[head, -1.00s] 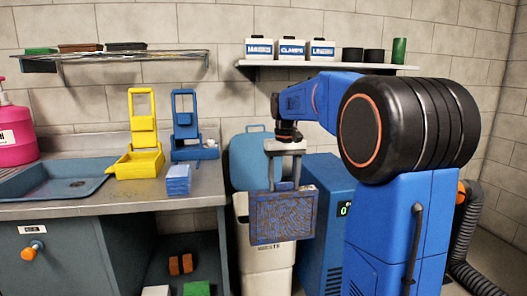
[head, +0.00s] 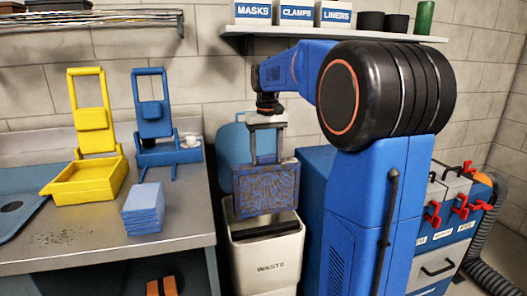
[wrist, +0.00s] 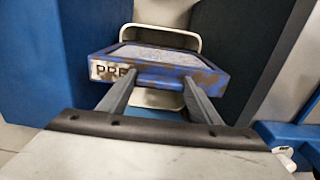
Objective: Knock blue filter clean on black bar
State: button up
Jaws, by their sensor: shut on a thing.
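My gripper (head: 266,160) is shut on the top edge of the blue filter (head: 266,192), which hangs upright below it. The filter's face is covered in brown, swirling dirt inside a blue frame. In the wrist view, my two fingers (wrist: 157,88) meet the filter's near edge (wrist: 185,72), which has brown stains and a partly hidden label reading "PRE". The black bar (head: 268,231) lies across the mouth of the white waste bin (head: 272,267). The filter's lower edge is just above or behind the bar in the picture; I cannot tell whether they touch.
A blue lid (head: 232,140) stands behind the bin. The bench at left holds a yellow stand (head: 92,150), a blue stand (head: 153,118), folded blue cloths (head: 143,209) and scattered dark specks (head: 62,238). A drawer unit with red clamps (head: 443,235) is at right.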

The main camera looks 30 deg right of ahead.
aim_at(267, 164)
jog(key=shift+f, duration=2.85)
jog(key=shift+r, duration=0.2)
jog(key=shift+f, duration=0.15)
jog(key=shift+f, duration=1.15)
jog(key=shift+r, duration=0.2)
jog(key=shift+r, duration=1.1)
jog(key=shift+f, duration=0.1)
